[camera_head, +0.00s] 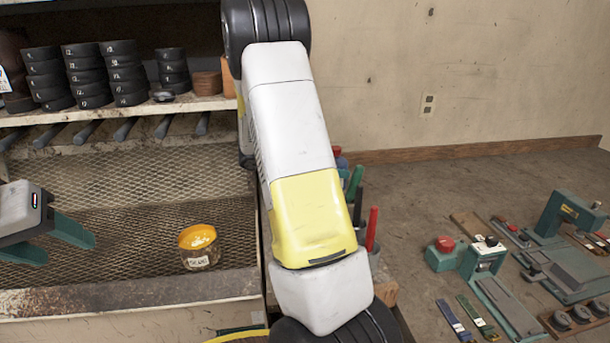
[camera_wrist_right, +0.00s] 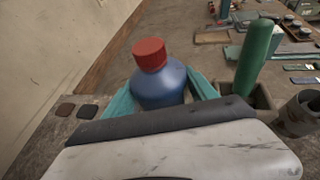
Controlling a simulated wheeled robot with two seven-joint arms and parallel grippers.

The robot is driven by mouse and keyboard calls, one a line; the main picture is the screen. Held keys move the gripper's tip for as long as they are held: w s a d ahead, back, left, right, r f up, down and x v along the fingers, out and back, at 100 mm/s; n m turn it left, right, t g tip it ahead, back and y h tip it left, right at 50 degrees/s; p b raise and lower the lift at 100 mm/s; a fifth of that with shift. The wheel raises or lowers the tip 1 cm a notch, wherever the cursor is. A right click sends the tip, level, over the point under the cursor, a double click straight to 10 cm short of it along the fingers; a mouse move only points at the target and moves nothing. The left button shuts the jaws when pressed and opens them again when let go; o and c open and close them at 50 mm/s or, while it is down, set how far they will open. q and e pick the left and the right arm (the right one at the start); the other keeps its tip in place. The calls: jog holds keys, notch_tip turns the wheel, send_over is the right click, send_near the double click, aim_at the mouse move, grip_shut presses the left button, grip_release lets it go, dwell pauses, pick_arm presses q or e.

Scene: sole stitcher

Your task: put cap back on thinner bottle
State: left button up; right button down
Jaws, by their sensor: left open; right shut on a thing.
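The thinner bottle (camera_wrist_right: 160,88) is blue and upright in the right wrist view. A red cap (camera_wrist_right: 149,53) sits on its top. My right gripper (camera_wrist_right: 163,92) has its teal fingers on either side of the bottle and is shut on it. In the head view my right arm hides this gripper and most of the bottle; a small red top (camera_head: 336,151) and some blue show just past the arm. My left gripper (camera_head: 68,248) is open and empty at the left edge of the head view, over the mesh bench.
An orange-topped jar (camera_head: 198,247) stands on the mesh bench (camera_head: 130,215), right of my left gripper. Handled tools (camera_head: 372,229) stand upright in holders beside my right arm. Teal devices (camera_head: 510,290) cover the right bench. Stacked black discs (camera_head: 85,75) fill the shelf.

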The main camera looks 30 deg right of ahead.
jog(key=shift+f, duration=1.85)
jog(key=shift+f, duration=0.1)
jog(key=c, duration=0.6)
grip_release()
jog(key=shift+o, duration=0.2)
jog(key=shift+a+r, duration=0.15)
jog(key=shift+r, duration=0.05)
jog(key=v, duration=1.1)
jog(key=shift+a, duration=0.4)
jog(key=shift+s+r, duration=0.1)
